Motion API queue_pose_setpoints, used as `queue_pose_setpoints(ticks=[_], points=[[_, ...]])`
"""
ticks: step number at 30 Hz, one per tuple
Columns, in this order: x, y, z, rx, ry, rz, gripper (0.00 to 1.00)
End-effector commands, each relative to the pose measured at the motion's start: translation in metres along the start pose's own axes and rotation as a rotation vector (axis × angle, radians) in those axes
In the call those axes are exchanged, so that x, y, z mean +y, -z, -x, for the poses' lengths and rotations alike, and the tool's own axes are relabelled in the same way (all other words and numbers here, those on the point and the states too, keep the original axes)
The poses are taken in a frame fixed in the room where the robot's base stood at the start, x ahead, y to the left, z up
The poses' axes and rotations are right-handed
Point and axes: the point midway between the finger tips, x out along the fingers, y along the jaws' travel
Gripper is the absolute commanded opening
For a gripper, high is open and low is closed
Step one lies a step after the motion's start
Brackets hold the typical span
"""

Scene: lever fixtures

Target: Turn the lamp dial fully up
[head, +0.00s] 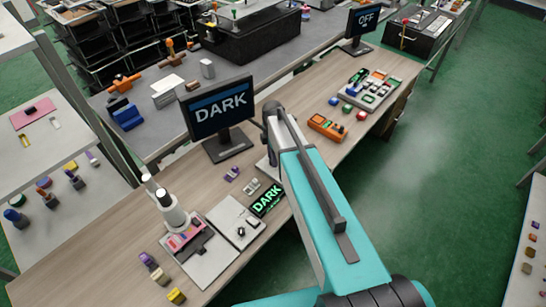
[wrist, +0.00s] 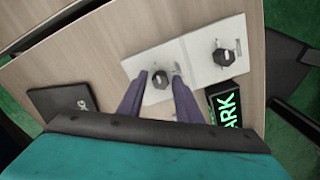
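Two black dials on pale plates show in the wrist view: one dial (wrist: 160,78) at the centre and another dial (wrist: 223,57) to its upper right. Neither is clearly labelled as the lamp dial. My gripper (wrist: 159,80) is open, with its two purple-grey fingers either side of the centre dial in the picture. I cannot tell whether they touch it. A small display reading DARK in green (wrist: 226,103) lies right of the fingers; it also shows in the head view (head: 267,200). A larger screen (head: 219,107) also reads DARK. My arm hides the gripper in the head view.
A dark plate (wrist: 62,101) lies left of the fingers. On the wooden desk, an orange block device (head: 327,127) and a button panel (head: 370,90) stand farther back. A screen reading OFF (head: 363,20) is at the far end. Bare desk lies left of the dials.

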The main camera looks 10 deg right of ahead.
Motion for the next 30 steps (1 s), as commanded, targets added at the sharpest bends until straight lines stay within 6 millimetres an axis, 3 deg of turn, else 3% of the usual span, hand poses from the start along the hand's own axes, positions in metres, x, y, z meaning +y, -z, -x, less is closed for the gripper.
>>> queue_pose_setpoints(ticks=[1,5,20,30], points=[[0.0000,0.0002,0.0001,0.000,0.000,0.000,0.22],[0.0002,0.0003,0.0002,0.000,0.000,0.000,0.01],[0.0012,0.0005,-0.0008,-0.001,-0.004,-0.070,0.00],[0.0014,0.0010,-0.0019,-0.001,-0.007,-0.295,0.00]])
